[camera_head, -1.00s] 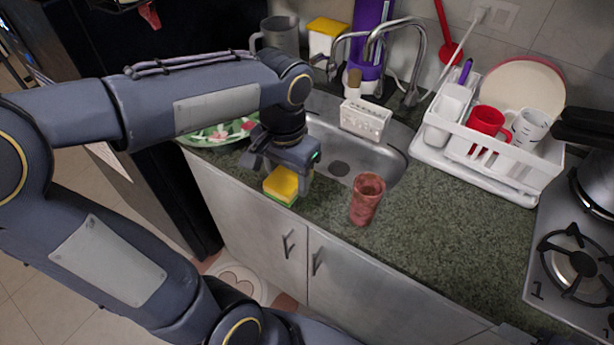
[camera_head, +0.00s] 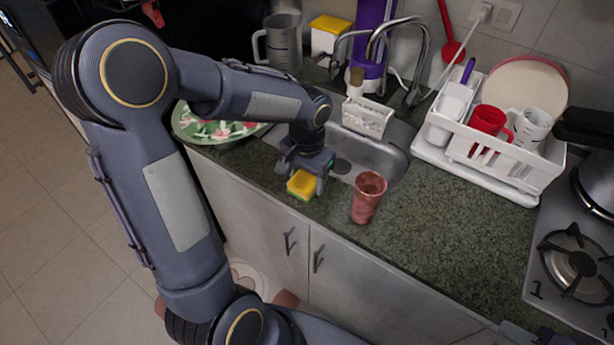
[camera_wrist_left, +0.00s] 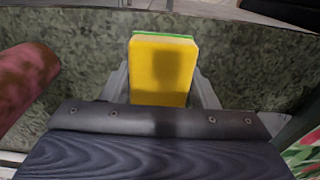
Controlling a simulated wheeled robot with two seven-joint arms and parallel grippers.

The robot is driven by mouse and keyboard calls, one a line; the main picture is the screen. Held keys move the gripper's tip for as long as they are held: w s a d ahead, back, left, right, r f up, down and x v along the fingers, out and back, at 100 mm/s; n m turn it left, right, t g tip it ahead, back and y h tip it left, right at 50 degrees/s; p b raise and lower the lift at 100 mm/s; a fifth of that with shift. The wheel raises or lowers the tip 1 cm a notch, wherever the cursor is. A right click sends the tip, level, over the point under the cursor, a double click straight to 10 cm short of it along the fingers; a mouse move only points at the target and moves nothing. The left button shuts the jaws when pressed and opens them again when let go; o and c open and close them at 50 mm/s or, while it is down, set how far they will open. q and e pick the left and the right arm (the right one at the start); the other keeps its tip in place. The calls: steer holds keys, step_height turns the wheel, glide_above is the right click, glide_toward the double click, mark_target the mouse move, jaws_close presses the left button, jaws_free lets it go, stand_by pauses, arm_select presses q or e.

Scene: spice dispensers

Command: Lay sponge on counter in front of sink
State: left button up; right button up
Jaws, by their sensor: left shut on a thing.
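The yellow sponge with a green layer (camera_head: 302,184) is at the counter's front edge, in front of the sink (camera_head: 384,150). It also shows in the left wrist view (camera_wrist_left: 163,70), upright between the fingers. My left gripper (camera_head: 309,180) is shut on the sponge, one finger at each side. The sponge is over or on the green speckled counter (camera_head: 440,230); I cannot tell whether it touches the surface. The gripper body hides part of the sink's front left.
A reddish cup (camera_head: 368,197) stands just right of the sponge, and shows at the left of the wrist view (camera_wrist_left: 22,82). A green floral plate (camera_head: 205,128) lies to the left. A white dish rack (camera_head: 500,165) stands at right.

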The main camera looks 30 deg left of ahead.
mark_target(307, 177)
arm_select(q)
steer(key=shift+f, duration=0.15)
steer(key=o, duration=0.9)
steer(key=shift+o, duration=0.2)
step_height(307, 177, up, 11)
steer(key=s+d+n+t+h, duration=0.1)
steer(key=s+d+t+h, duration=0.1)
steer(key=s, duration=0.6)
steer(key=s+d+f+n+t+h, duration=0.1)
steer(key=s+t, duration=0.2)
steer(key=s, duration=0.5)
steer(key=shift+s+d+n+t+h, duration=0.3)
steer(key=shift+s+d+h, duration=0.1)
